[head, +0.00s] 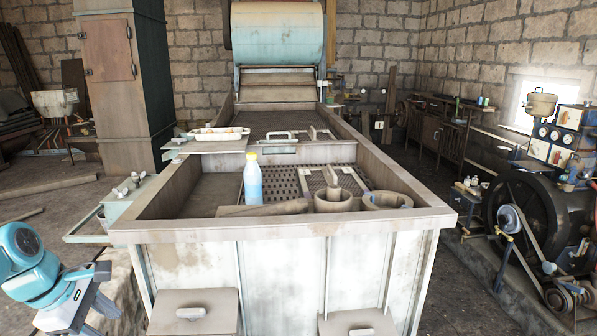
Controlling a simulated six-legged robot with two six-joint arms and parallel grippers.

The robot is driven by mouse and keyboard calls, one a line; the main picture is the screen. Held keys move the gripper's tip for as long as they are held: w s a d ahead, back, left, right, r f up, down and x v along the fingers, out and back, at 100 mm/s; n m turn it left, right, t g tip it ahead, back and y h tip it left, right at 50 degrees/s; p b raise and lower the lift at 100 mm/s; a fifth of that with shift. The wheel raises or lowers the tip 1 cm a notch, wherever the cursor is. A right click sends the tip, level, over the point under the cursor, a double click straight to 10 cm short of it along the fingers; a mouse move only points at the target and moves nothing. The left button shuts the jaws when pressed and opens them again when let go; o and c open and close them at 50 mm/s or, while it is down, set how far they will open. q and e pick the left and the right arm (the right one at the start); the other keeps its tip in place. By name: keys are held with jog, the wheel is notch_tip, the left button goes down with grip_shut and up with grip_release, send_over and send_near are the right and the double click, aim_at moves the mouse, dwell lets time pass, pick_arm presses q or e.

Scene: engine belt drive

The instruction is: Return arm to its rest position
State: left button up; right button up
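My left arm comes in at the lower left corner, with a teal wrist and grey and dark gripper parts. My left gripper (98,289) is low, in front of and left of the large trough (290,228), apart from it. Nothing is visibly held in it. My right arm and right gripper are not in view.
A small side shelf (92,232) juts out near my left gripper. An engine with a belt wheel (530,215) stands at right.

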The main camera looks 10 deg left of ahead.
pick_arm(q)
jog(key=d+f+m+g+h, duration=0.2)
jog(key=d+f+g, duration=0.1)
jog(key=d+f, duration=0.75)
jog(key=d+f+m+g+h, duration=0.1)
jog(key=d+f+m+g, duration=0.2)
jog(key=d+f, duration=0.8)
jog(key=s+d+f+m, duration=0.3)
jog(key=s+f+m, duration=0.1)
jog(key=f, duration=0.2)
jog(key=s+d+f+m+t, duration=0.1)
jog(key=s+d+f+m, duration=0.2)
jog(key=s+f+m, duration=0.1)
jog(key=s+d+f+m+t+y, duration=0.1)
jog(key=s+d+f+m, duration=0.2)
jog(key=f, duration=0.6)
jog(key=s+m, duration=0.2)
jog(key=m, duration=0.1)
jog(key=shift+d+f, duration=0.1)
